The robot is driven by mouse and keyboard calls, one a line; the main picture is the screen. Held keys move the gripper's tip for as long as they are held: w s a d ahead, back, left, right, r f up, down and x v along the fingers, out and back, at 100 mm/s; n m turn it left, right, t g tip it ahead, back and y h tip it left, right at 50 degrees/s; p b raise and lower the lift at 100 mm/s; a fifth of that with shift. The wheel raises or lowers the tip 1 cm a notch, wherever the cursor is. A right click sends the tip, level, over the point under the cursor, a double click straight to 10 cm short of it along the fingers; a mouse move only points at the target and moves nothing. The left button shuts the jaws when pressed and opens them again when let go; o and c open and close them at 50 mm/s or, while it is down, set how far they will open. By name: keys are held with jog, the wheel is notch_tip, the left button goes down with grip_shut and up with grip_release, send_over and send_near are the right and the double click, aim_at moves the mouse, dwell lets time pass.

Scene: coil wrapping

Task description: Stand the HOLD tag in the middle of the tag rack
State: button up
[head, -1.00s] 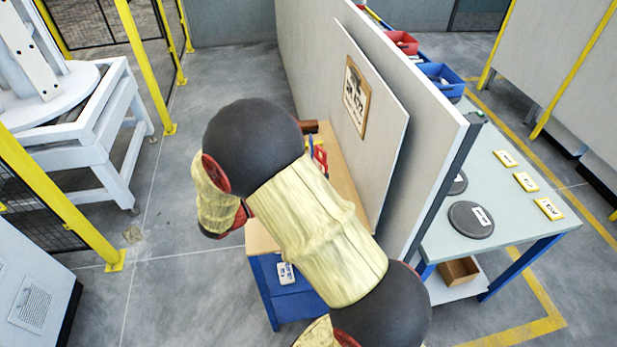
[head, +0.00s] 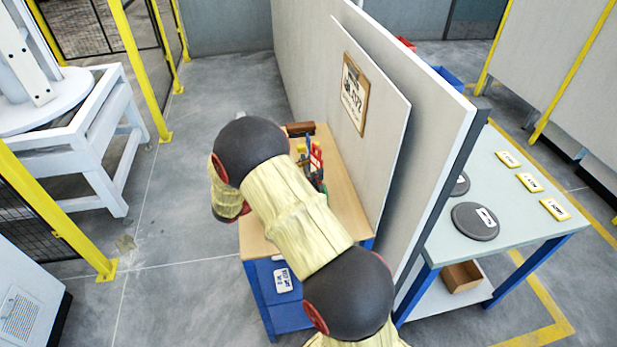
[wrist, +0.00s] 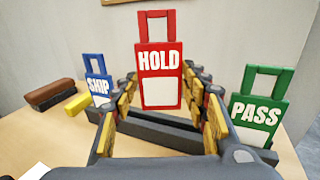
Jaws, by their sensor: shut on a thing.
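The red HOLD tag (wrist: 159,75) is upright between the fingers of my gripper (wrist: 160,84) in the wrist view. The gripper is shut on it. The tag is over the middle of the dark tag rack (wrist: 150,128); I cannot tell whether its foot sits in the rack or just above it. The blue SHIP tag (wrist: 97,85) stands at the rack's left end and the green PASS tag (wrist: 256,110) at its right end.
The rack is on a wooden table (head: 345,190) against a grey partition (head: 300,70). A brown block (wrist: 50,94) and a yellow piece (wrist: 78,103) lie left of the rack. A framed sign (head: 355,92) hangs on the board behind. Another workbench (head: 510,225) is beyond the partition.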

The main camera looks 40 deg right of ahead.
jog(key=shift+f, duration=0.8)
jog(key=shift+f, duration=0.4)
jog(key=o, duration=1)
jog(key=shift+o, duration=0.7)
jog(key=shift+r, duration=0.15)
